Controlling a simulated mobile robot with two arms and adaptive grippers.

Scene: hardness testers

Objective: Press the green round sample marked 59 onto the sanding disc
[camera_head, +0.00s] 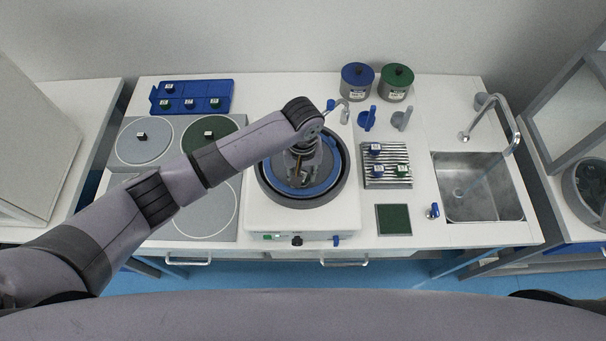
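The sanding machine has a round grey bowl with a blue disc (326,180) inside, in the middle of the table. My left gripper (298,172) points down over this disc, and the arm's end hides part of it. I cannot tell whether its fingers are open or shut, or whether a sample is between them. Small green samples show in the blue tray (215,104) and on the ribbed rack (400,169). Their numbers are too small to read, so I cannot pick out 59. My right gripper is not in view.
Grey plates with round pads (143,152) lie left, partly under my arm. Blue and green lidded jars (396,82) stand behind. The ribbed rack, a dark green square (393,219) and a sink (480,205) with a tall tap lie right.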

